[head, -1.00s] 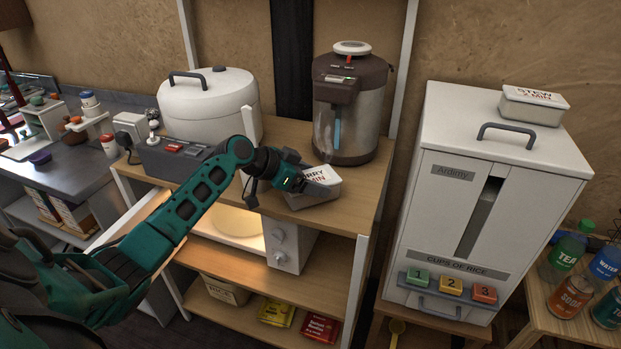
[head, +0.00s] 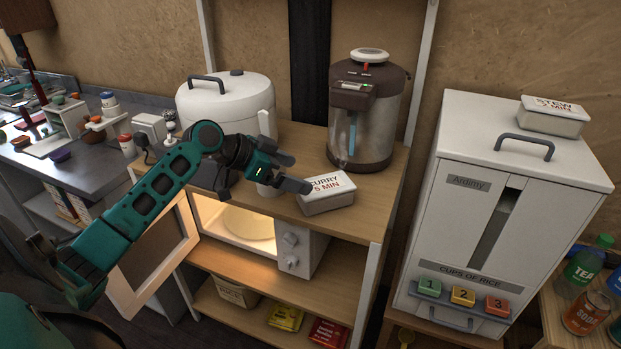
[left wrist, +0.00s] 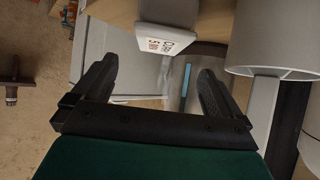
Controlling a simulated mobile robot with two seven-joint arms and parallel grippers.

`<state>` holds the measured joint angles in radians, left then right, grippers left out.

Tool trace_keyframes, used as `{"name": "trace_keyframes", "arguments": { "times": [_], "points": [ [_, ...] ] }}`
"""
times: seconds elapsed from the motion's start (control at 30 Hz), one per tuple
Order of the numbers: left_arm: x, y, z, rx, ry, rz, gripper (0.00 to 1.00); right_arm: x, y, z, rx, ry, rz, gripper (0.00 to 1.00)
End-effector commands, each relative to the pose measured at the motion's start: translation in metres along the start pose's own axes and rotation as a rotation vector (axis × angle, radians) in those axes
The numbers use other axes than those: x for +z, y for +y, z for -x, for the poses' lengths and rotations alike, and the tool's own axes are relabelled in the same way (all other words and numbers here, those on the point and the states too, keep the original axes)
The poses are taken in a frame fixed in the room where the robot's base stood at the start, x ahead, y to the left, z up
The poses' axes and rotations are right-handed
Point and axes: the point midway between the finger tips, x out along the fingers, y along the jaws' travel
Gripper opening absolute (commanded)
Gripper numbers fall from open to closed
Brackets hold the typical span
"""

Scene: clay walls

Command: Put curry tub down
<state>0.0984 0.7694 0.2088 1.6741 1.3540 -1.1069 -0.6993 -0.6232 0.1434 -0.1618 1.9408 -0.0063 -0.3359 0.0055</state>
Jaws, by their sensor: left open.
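The curry tub (head: 327,199), a grey tub with a white lid lettered "CURRY 5 MIN", rests on the wooden top of the shelf unit near its front edge. My left gripper (head: 297,173) is open and empty, just left of the tub, its fingers pointing towards it. In the left wrist view the tub (left wrist: 163,40) shows beyond the two spread fingers (left wrist: 157,75), with nothing between them. My right gripper is not in view.
A water dispenser (head: 368,118) stands behind the tub, and a white cooker (head: 235,100) to the left. Below is a lit microwave (head: 297,252) with its door (head: 155,262) open. Right stands a rice dispenser (head: 470,225) with a stew tub (head: 552,116) on top.

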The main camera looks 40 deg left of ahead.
Motion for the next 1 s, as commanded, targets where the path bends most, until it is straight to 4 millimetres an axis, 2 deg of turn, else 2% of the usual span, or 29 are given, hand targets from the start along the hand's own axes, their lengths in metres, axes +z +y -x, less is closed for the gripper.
{"name": "trace_keyframes", "arguments": {
  "times": [0.1, 0.23, 1.0],
  "points": [
    [0.001, -0.001, 0.016, -0.002, -0.001, 0.001, 1.00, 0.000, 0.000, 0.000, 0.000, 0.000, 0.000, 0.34],
    [0.000, 0.000, 0.024, 0.000, 0.000, 0.001, 1.00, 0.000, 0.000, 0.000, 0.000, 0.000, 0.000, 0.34],
    [0.000, 0.000, 0.025, 0.000, 0.001, 0.002, 1.00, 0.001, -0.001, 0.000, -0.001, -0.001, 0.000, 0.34]
  ]
}}
